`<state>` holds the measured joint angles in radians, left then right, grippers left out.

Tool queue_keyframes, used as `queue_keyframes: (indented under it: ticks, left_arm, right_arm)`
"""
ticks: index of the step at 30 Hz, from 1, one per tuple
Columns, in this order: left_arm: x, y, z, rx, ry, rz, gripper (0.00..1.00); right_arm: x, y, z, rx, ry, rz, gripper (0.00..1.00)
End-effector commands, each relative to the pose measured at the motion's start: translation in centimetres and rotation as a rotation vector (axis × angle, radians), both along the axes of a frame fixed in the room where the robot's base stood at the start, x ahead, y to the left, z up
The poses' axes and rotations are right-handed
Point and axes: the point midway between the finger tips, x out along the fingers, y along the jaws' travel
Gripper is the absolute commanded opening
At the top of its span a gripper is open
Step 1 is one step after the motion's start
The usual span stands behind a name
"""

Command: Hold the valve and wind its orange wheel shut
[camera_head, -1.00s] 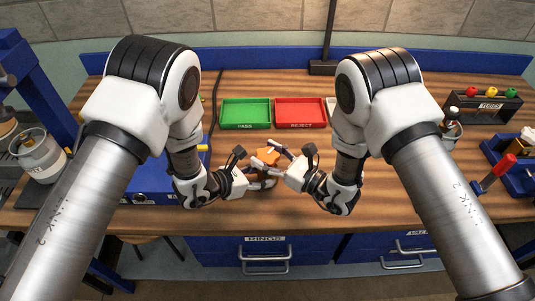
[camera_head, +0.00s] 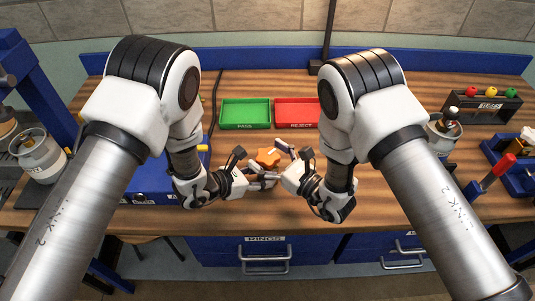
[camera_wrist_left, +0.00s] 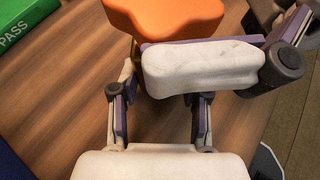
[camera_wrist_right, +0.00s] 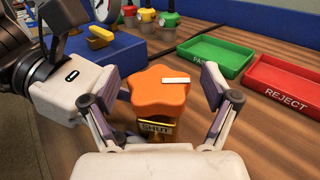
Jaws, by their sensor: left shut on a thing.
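The valve's orange lobed wheel (camera_head: 268,156) is at the front middle of the bench. It also shows in the left wrist view (camera_wrist_left: 170,20) and, with a white bar mark on top, in the right wrist view (camera_wrist_right: 158,95). Below it is the valve's yellow body (camera_wrist_right: 160,130) with a "SHUT" label, partly hidden. My left gripper (camera_head: 264,181) is shut on the valve body from the left, below the wheel; its grip is mostly hidden. My right gripper (camera_wrist_right: 162,90) is open, with its fingers on either side of the wheel and visible gaps to it.
A green PASS tray (camera_head: 245,113) and a red REJECT tray (camera_head: 298,112) lie behind the valve. A blue box (camera_head: 150,185) stands to the left. Bare bench lies around the valve.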

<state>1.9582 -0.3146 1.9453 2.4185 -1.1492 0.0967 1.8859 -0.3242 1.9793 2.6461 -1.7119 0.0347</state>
Motion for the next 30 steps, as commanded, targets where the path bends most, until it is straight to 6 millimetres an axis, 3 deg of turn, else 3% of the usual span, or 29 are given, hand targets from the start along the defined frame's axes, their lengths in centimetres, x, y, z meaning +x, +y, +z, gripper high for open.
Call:
queue_keyframes:
  ticks: [8, 21, 30]
  left_arm:
    - [0.0, 0.0, 0.0, 0.0, 0.0, 0.001, 0.26]
    - [0.1, 0.0, 0.0, -0.001, 0.0, 0.001, 0.26]
    - [0.1, 0.0, 0.0, -0.001, 0.0, 0.001, 0.26]
  right_arm:
    - [-0.8, -0.9, -0.1, 0.0, 0.003, -0.002, 0.86]
    - [-7.6, -8.1, -0.1, 0.001, 0.004, -0.004, 0.86]
    - [-8.4, -8.6, 0.0, 0.0, 0.0, 0.001, 0.86]
